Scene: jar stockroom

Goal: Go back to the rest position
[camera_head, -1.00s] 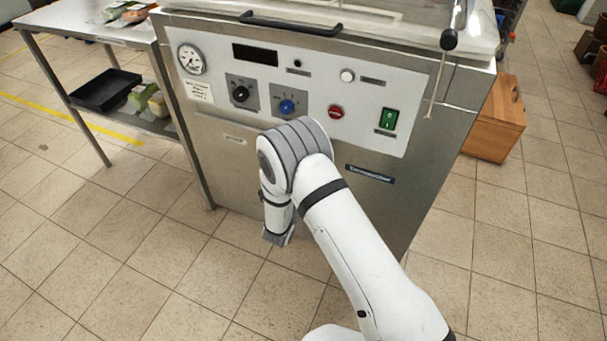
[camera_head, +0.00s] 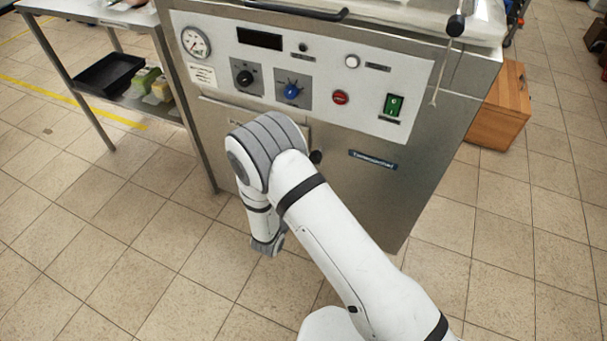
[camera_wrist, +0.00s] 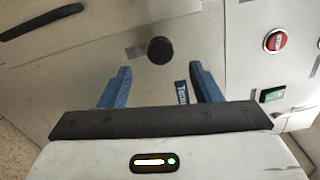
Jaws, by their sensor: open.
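My gripper (camera_wrist: 160,72) is open in the wrist view. Its two blue fingers are spread apart with nothing between them. It faces the metal front of a machine (camera_head: 330,185). A round black knob (camera_wrist: 160,50) on that front shows just beyond the fingertips, apart from them. In the head view this knob (camera_head: 316,157) shows right beside my arm's bend. My arm is bent, with the wrist end hanging low in front of the machine. The gripper's fingers are hidden in the head view.
The control panel (camera_head: 330,62) has a gauge (camera_head: 196,42), a blue dial (camera_head: 292,91), a red button (camera_head: 341,97) and a green switch (camera_head: 394,105). A steel table (camera_head: 95,12) with a black tray (camera_head: 108,74) stands left. A wooden box (camera_head: 500,110) is right. Tiled floor is clear in front.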

